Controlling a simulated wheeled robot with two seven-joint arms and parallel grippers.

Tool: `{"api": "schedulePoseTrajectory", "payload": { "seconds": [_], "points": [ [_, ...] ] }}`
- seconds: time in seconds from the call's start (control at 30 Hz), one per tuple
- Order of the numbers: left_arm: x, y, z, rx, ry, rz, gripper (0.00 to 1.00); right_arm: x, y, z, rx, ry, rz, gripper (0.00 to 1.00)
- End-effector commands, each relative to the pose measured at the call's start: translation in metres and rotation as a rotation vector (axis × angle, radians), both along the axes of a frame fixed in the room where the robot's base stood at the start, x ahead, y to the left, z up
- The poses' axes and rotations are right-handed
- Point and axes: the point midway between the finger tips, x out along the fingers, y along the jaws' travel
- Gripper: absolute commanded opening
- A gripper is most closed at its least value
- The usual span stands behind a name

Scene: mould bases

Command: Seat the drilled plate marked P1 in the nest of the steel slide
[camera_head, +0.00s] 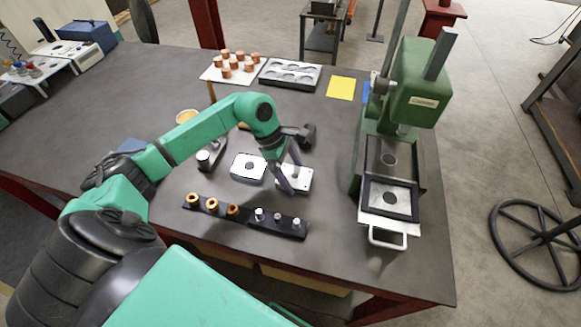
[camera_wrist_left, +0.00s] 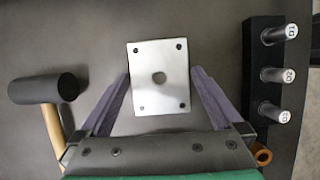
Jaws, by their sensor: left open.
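A light metal plate (camera_head: 303,180) with a centre hole and small corner holes lies on the dark table; no P1 mark is legible. My left gripper (camera_head: 293,179) is open above it, its purple fingers on either side. In the left wrist view the plate (camera_wrist_left: 147,58) lies between the two fingers (camera_wrist_left: 161,73), with gaps on both sides. Another pale plate (camera_head: 240,161) with a dark round hole lies just left. The steel slide (camera_head: 380,214) sits in the green press at right, with a dark square frame around its nest and a handle in front. My right gripper is not seen.
The green press (camera_head: 420,85) stands at right. A black strip (camera_head: 248,217) with copper rings and steel pins lies in front; its pins (camera_wrist_left: 275,75) read D1, D2, D3. A black-headed mallet (camera_wrist_left: 45,90) lies beside the plate. A grey tray (camera_head: 290,86) stands behind.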

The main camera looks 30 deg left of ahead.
Motion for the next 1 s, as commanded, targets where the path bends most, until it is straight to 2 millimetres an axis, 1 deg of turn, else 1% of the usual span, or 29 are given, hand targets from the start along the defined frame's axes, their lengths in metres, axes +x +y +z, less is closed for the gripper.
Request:
{"api": "schedulePoseTrajectory", "payload": {
  "seconds": [0.03,0.07,0.1,0.17,0.2,0.23,0.27,0.43,0.83,1.0],
  "points": [
    [0.0,0.0,0.0,0.0,0.0,0.0,0.89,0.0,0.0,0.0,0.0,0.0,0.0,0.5],
    [0.0,0.0,0.0,0.0,0.0,0.0,0.77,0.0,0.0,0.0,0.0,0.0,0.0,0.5],
    [0.0,0.0,0.0,0.0,0.0,0.0,0.62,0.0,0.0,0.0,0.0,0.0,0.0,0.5],
    [0.0,0.0,0.0,0.0,0.0,0.0,0.39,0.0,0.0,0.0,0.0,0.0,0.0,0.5],
    [0.0,0.0,0.001,0.0,0.0,0.0,0.23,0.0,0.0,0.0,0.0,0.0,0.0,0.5],
    [0.0,0.0,0.001,0.0,0.0,0.0,0.12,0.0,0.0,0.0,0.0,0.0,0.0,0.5],
    [0.0,0.0,0.001,0.0,0.0,0.0,0.03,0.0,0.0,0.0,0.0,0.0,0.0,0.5],
    [0.001,0.0,0.004,-0.001,-0.002,0.001,0.03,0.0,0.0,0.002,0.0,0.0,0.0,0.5],
    [0.001,0.0,0.021,0.0,-0.003,0.001,0.03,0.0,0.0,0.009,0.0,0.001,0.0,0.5],
    [0.001,0.0,0.022,-0.002,-0.002,0.002,0.03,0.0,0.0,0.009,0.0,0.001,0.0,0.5]
  ]
}}
